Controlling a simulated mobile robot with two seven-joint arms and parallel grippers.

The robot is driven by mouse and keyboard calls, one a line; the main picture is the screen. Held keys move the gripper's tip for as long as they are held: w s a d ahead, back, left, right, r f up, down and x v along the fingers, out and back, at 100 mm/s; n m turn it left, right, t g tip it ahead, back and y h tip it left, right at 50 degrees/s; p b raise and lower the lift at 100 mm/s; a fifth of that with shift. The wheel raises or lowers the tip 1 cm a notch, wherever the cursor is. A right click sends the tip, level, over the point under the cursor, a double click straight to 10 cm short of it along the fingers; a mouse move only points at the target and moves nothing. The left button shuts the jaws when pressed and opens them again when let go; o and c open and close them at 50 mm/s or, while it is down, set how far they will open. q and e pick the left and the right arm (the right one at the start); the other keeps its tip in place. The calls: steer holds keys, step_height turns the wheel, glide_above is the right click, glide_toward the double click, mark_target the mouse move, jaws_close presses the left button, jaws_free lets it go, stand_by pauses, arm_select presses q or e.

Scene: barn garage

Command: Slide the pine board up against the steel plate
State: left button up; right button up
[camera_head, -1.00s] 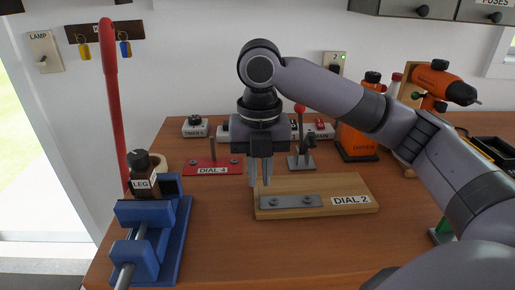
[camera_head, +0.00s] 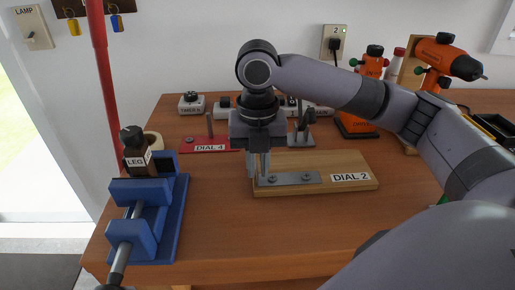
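The pine board (camera_head: 335,165), labelled DIAL 2, lies flat on the workbench. The grey steel plate (camera_head: 287,180), with two bolt heads, shows at the board's front left, overlapping its outline in the view. My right gripper (camera_head: 257,174) points down at the board's left end, its fingertips beside the left end of the plate. Its fingers look close together; I cannot tell whether they are open or shut, or whether they touch the board or plate. My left gripper is out of view.
A blue vise (camera_head: 150,215) stands at the bench's left, with a LEG-labelled piece (camera_head: 136,160) behind it. A red DIAL 4 plate (camera_head: 207,145), a power strip and orange tools (camera_head: 358,115) stand behind. The bench (camera_head: 270,225) in front of the board is clear.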

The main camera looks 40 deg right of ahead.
steer(key=shift+f, duration=1.05)
jaws_close()
